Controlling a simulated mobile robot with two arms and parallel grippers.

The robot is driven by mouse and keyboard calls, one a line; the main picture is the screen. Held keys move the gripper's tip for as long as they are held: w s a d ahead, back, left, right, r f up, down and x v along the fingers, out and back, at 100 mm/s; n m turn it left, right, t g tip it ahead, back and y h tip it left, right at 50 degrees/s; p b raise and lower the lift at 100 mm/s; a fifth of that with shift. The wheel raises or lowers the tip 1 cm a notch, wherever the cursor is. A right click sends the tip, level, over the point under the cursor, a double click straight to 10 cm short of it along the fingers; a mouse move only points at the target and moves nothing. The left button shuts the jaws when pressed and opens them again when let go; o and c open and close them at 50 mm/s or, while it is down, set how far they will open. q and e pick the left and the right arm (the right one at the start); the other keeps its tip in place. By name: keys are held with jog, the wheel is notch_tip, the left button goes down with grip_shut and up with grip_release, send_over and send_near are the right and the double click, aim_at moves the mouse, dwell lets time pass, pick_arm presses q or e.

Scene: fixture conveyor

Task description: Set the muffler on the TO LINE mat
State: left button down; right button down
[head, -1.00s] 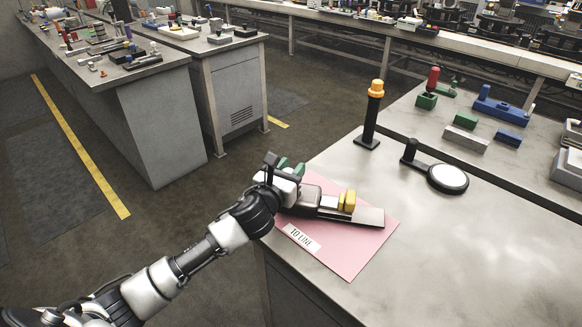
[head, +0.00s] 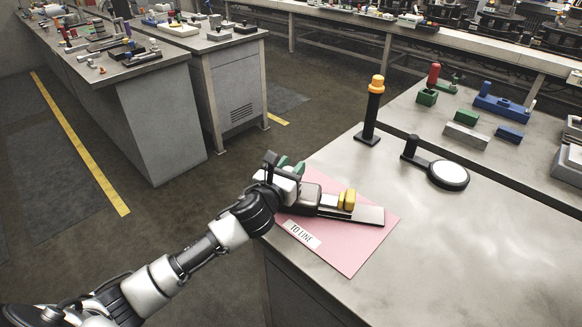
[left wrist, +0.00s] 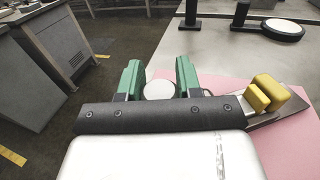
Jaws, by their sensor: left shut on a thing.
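The pink TO LINE mat (head: 352,258) lies at the near left corner of the grey table, its white label toward the front. My left gripper (head: 291,167) is at the mat's left edge, low over it. In the left wrist view its green fingers (left wrist: 158,80) are shut on a pale, round-ended thing (left wrist: 158,91), which appears to be the muffler. Most of it is hidden by the gripper, and I cannot tell whether it touches the mat. A grey flat piece with yellow blocks (head: 347,200) lies over the mat to the right of the fingers. My right gripper is not in view.
A black post with an orange top (head: 372,110) stands behind the mat. A round white disc on a black base (head: 447,175) lies to its right. Green, blue and grey blocks (head: 500,110) are farther back. The table's front right is clear.

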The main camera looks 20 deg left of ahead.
pick_arm(q)
jog(key=shift+f, duration=0.2)
jog(key=c, duration=0.7)
grip_release()
jog(key=shift+f, duration=0.1)
jog(key=s, duration=0.7)
jog(key=s+b, duration=0.1)
jog(key=s, duration=0.2)
jog(key=shift+s+a, duration=0.4)
